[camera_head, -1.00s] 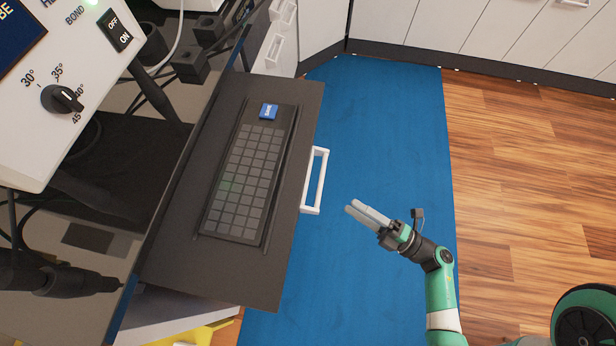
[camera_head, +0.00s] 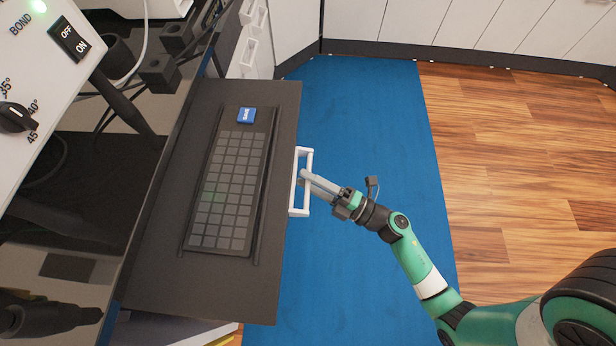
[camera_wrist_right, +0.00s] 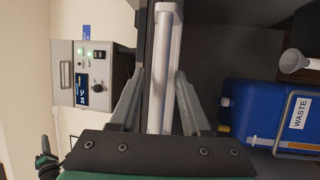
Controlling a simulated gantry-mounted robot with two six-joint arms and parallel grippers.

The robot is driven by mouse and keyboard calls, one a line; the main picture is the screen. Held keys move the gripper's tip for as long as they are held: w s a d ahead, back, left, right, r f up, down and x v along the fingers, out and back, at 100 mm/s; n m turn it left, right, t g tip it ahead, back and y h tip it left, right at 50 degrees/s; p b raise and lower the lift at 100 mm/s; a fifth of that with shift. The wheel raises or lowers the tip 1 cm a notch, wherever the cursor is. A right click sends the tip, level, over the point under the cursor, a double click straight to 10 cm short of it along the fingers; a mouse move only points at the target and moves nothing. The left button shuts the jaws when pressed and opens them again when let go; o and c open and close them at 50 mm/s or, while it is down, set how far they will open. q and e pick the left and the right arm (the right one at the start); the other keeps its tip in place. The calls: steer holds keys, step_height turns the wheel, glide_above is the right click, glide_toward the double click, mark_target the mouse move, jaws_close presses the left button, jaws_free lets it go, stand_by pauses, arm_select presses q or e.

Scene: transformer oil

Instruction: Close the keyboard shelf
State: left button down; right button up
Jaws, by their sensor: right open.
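The keyboard shelf (camera_head: 160,255) is a dark board pulled out from under the bench, with a grey-keyed keyboard (camera_head: 224,190) and a blue tag (camera_head: 246,115) on it. A white handle (camera_head: 297,198) is on its right edge. My right gripper (camera_head: 304,177) is at the handle, its fingers reaching it from the right. In the right wrist view, the open fingers of my right gripper (camera_wrist_right: 155,90) stand on either side of the white handle bar (camera_wrist_right: 162,70), with gaps showing. My left gripper is not in view.
A white control box (camera_head: 60,60) with a knob and an off/on switch stands at the upper left. Blue floor mat (camera_head: 350,110) lies right of the shelf. In the right wrist view are a blue waste container (camera_wrist_right: 265,115) and a small display unit (camera_wrist_right: 92,72).

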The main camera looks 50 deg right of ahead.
steer(key=shift+w, duration=0.2)
jaws_close()
stand_by(1.3)
